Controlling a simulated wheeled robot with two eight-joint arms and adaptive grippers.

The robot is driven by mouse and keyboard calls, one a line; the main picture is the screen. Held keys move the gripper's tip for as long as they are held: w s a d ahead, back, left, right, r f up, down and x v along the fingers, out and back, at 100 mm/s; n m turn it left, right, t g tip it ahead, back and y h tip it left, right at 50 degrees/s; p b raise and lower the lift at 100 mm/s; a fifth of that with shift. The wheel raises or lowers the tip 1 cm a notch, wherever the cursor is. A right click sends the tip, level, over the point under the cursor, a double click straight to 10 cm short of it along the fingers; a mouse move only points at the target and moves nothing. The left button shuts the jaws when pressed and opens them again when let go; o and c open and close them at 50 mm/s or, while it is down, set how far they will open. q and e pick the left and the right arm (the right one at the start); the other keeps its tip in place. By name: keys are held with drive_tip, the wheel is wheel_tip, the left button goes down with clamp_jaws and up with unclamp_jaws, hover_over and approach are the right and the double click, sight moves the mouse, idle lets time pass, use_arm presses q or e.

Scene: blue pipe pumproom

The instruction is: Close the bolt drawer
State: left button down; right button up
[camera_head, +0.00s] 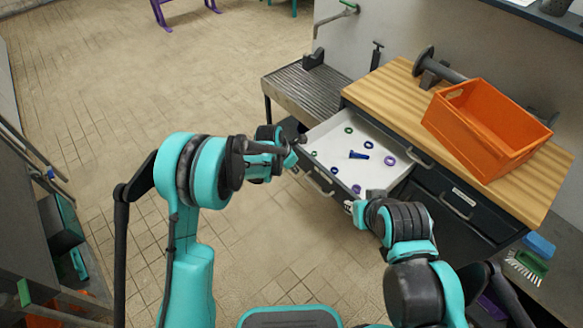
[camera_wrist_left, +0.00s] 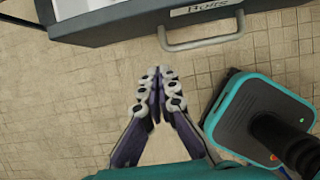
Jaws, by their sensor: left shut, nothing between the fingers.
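The bolt drawer (camera_head: 330,135) is pulled open from the dark workbench, with a white inside holding a blue bolt and several coloured rings. Its dark front, labelled "Bolts", shows in the left wrist view (camera_wrist_left: 120,30). The grey bar handle (camera_wrist_left: 205,42) is on that front. My left gripper (camera_head: 297,150) is at the drawer's left front corner; in the wrist view its fingertips (camera_wrist_left: 160,85) are together, empty, just short of the front, left of the handle. My right gripper (camera_head: 351,207) is by the drawer's right front corner, its fingers too small to read.
An orange crate (camera_head: 484,130) and a dark metal tool (camera_head: 440,68) sit on the wooden benchtop (camera_head: 395,92). A closed drawer with a handle (camera_head: 457,207) is to the right. A grated metal table (camera_head: 302,88) adjoins the bench on the left. The tiled floor at left is clear.

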sight(305, 167)
use_arm(q)
drive_tip(key=w+d+f+b, duration=0.1)
drive_tip(key=d+f, duration=0.1)
drive_tip(key=w+d+f+b, duration=0.1)
drive_tip(key=w+d, duration=0.1)
drive_tip(key=shift+w+d+f, duration=0.15)
drive_tip(key=shift+w+f, duration=0.05)
drive_tip(key=shift+f, duration=0.15)
